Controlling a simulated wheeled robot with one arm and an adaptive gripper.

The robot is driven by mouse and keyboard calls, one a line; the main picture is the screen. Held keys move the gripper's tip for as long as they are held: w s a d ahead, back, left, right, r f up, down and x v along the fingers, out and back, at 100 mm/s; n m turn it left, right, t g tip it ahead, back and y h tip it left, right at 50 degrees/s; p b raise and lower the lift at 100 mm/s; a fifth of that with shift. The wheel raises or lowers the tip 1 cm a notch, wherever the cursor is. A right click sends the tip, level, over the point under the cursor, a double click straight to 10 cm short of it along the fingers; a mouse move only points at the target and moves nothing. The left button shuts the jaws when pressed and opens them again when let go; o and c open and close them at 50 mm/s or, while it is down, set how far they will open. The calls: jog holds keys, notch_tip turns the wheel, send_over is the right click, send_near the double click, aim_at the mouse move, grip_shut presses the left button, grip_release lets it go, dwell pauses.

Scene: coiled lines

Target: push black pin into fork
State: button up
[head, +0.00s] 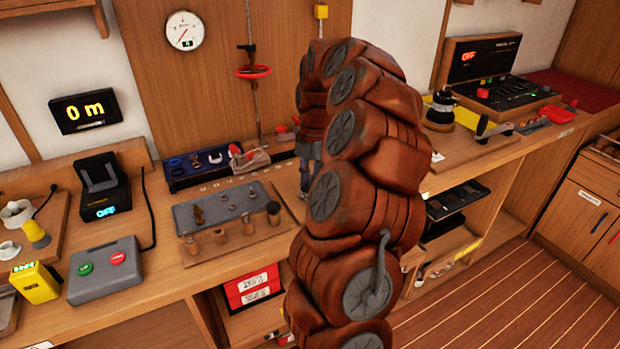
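My rust-brown arm fills the middle of the head view. A grey part at its far end, my gripper (306,172), shows just left of the arm, low over the bench. Its fingers are mostly hidden, so I cannot tell whether it is open or shut or holds anything. I cannot make out the black pin or the fork; the arm covers the bench around and behind the gripper.
A grey mat (183,222) with small metal fittings lies left of the gripper. A blue tray (180,182) of fittings is behind it. A grey box with green and red buttons (104,272) stands left. A black winch (440,112) stands right.

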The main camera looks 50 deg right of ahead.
jog(key=o, duration=0.9)
jog(key=shift+r, duration=0.15)
jog(key=shift+r+p, duration=1.15)
jog(key=shift+r, duration=1.25)
jog(key=shift+r, duration=0.1)
jog(key=r, duration=0.4)
jog(key=d+r, duration=0.1)
jog(key=r, duration=0.2)
jog(key=shift+r, duration=0.1)
jog(key=shift+a, duration=0.15)
